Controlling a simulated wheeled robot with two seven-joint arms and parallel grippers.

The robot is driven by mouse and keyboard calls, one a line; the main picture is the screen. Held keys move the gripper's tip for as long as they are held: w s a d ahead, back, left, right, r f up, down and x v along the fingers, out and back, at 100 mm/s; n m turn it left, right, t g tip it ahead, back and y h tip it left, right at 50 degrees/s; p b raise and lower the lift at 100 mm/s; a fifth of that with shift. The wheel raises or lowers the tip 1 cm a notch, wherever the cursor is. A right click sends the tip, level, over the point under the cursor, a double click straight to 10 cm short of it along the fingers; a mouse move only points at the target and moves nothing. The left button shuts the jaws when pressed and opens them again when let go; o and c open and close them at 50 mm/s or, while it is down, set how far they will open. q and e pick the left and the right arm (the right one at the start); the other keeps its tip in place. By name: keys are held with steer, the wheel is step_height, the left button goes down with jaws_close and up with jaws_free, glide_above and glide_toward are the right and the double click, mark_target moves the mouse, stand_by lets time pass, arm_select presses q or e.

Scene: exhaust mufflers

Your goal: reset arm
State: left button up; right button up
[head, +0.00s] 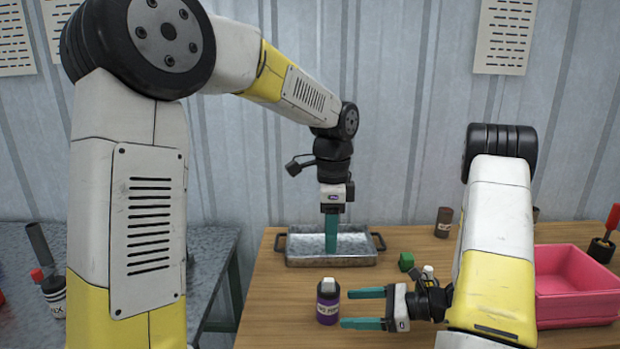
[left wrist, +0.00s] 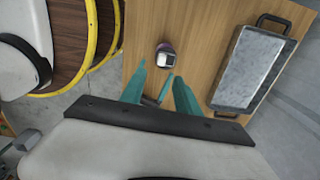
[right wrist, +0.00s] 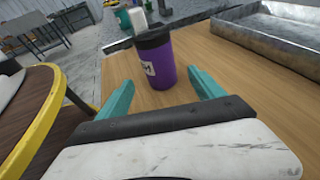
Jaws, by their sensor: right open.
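A purple bottle with a black cap and light top (head: 328,305) stands upright on the table. It also shows in the left wrist view (left wrist: 165,48) and the right wrist view (right wrist: 178,65). My right gripper (head: 348,308) is open and empty, low over the table, its fingers pointing left at the bottle, which stands just past the fingertips. My left gripper (head: 331,248) hangs fingers down over or just in front of the metal tray (head: 300,262). It looks edge-on in the head view; the left wrist view shows its fingers (left wrist: 158,75) apart with nothing between them.
A green cube (head: 406,261) and a small white-topped item (head: 428,272) sit right of the tray. A brown can (head: 444,222) stands behind. A pink bin (head: 575,315) is at the right. A grey table (head: 210,255) with several items is at the left.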

steer(key=v, duration=0.5)
steer(key=shift+d, duration=0.15)
steer(key=shift+d+r, duration=0.1)
steer(key=shift+r, duration=0.15)
steer(key=s+a+r+n+g+h, duration=0.2)
steer(key=s+a+r+n+h, duration=0.15)
steer(key=r+n, duration=0.3)
steer(key=s+a+r+n+g+h, duration=0.2)
steer(key=s+r+n+g, duration=0.1)
steer(key=s+r+n, duration=0.3)
arm_select(q)
steer(key=s+a+r+n+t+h, duration=0.1)
steer(key=s+a+r+n+t, duration=0.2)
steer(key=s+a+n, duration=0.4)
steer(key=s+a+r+n+t+h, duration=0.1)
steer(key=s+a+r+n+t, duration=0.2)
steer(key=s+a+n, duration=0.5)
steer(key=a+n, duration=0.3)
steer(key=shift+s+a, duration=0.2)
steer(key=shift+a, duration=0.2)
arm_select(e)
steer(key=s+d+r+n+t+h, duration=0.1)
steer(key=s+r+n+t+h, duration=0.1)
steer(key=r, duration=0.4)
steer(key=s+d+r+n+t+h, duration=0.2)
steer(key=r+n+t+h, duration=0.2)
steer(key=r+n+t, duration=0.1)
steer(key=shift+d+r+n, duration=0.15)
steer(key=shift+r+n, duration=0.6)
steer(key=shift+n, duration=0.5)
